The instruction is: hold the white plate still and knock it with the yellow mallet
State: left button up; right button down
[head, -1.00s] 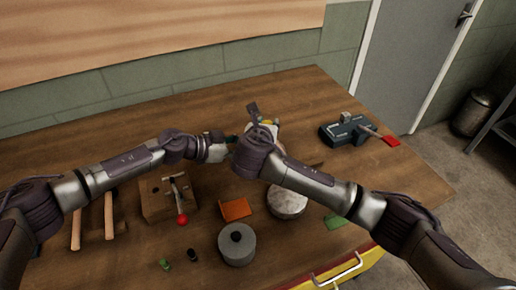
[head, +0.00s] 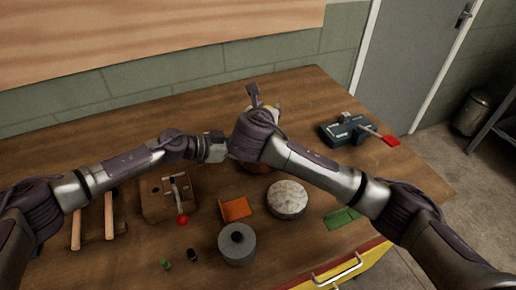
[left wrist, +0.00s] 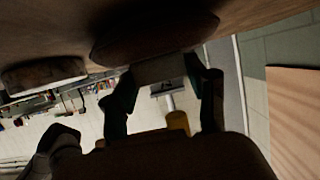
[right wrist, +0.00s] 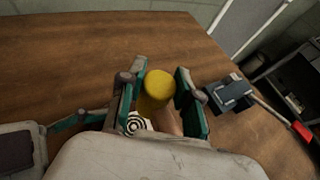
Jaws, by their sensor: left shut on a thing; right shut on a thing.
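The yellow mallet (right wrist: 158,86) is between the fingers of my right gripper (right wrist: 160,100), which is shut on it. In the head view my right wrist covers most of the mallet. A white plate (right wrist: 134,122) with black rings shows just below the mallet head in the right wrist view; I cannot tell whether they touch. The plate is hidden in the head view.
A brown round block (head: 258,167) lies under the grippers. A speckled disc (head: 287,199), an orange piece (head: 236,209), a grey cylinder (head: 237,245) and a wooden block with a red-knobbed lever (head: 168,199) stand nearer. A dark device (head: 345,130) is at right. The back left table is clear.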

pick_arm(q)
jog(key=o, duration=1.2)
jog(key=shift+v, duration=6.05)
